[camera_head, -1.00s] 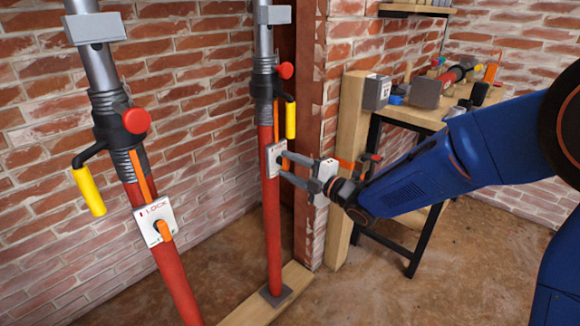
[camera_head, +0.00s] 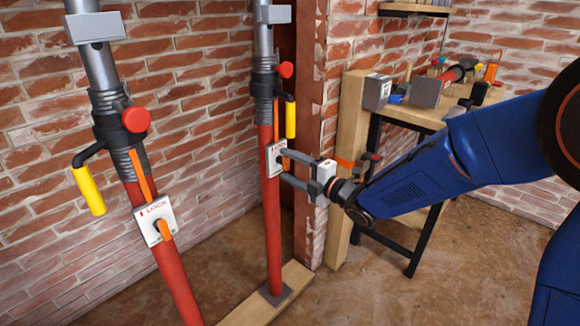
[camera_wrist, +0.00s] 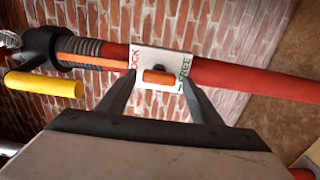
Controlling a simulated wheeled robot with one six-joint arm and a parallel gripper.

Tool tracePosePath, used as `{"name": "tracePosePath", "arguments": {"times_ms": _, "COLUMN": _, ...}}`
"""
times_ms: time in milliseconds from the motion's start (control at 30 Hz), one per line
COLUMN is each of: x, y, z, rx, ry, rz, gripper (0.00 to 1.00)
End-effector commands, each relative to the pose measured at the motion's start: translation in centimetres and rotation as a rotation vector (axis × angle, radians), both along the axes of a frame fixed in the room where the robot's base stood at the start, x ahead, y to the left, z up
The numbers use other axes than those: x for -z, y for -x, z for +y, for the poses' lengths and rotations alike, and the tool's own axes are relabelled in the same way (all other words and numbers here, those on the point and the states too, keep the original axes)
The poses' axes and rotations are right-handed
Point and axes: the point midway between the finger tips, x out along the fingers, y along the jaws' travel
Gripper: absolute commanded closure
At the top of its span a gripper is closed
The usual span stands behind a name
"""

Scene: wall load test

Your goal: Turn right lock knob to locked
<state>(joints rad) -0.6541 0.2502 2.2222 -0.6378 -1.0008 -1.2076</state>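The right lock knob (camera_wrist: 158,76) is a small orange bar on a white plate (camera_wrist: 144,58) fixed to the right red prop (camera_wrist: 240,80). In the wrist view it lies lengthwise along the prop, between the LOCK lettering on the left and the FREE lettering on the right. In the head view the right plate (camera_head: 270,158) is partly hidden behind my fingers. My gripper (camera_wrist: 158,80) is open, one fingertip beyond each end of the knob. Small gaps show between the fingers and the knob, and the gripper looks empty.
A left prop (camera_head: 176,272) carries its own lock plate with an orange knob (camera_head: 165,230) and a yellow handle (camera_head: 89,191). The right prop's yellow handle (camera_head: 290,119) hangs above my fingers. A workbench (camera_head: 421,116) with tools and a wooden post (camera_head: 350,130) stand to the right.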

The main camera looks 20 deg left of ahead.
Motion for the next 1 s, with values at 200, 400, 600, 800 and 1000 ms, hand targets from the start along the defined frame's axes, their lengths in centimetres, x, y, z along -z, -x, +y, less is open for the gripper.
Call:
{"name": "tracePosePath", "arguments": {"times_ms": 200, "x": -0.1, "y": -0.1, "z": 0.0, "rx": 0.001, "ry": -0.002, "rz": -0.001, "gripper": 0.41}}
{"name": "tracePosePath", "arguments": {"times_ms": 400, "x": -0.2, "y": 0.2, "z": -0.7, "rx": 0.002, "ry": -0.004, "rz": -0.002, "gripper": 0.41}}
{"name": "tracePosePath", "arguments": {"times_ms": 600, "x": -0.2, "y": 1.3, "z": -3.6, "rx": 0.003, "ry": -0.003, "rz": -0.001, "gripper": 0.41}}
{"name": "tracePosePath", "arguments": {"times_ms": 800, "x": -0.2, "y": 2.9, "z": -7.4, "rx": 0.004, "ry": -0.003, "rz": 0.000, "gripper": 0.41}}
{"name": "tracePosePath", "arguments": {"times_ms": 1000, "x": -0.2, "y": 4.4, "z": -11.0, "rx": 0.003, "ry": -0.002, "rz": -0.001, "gripper": 0.41}}
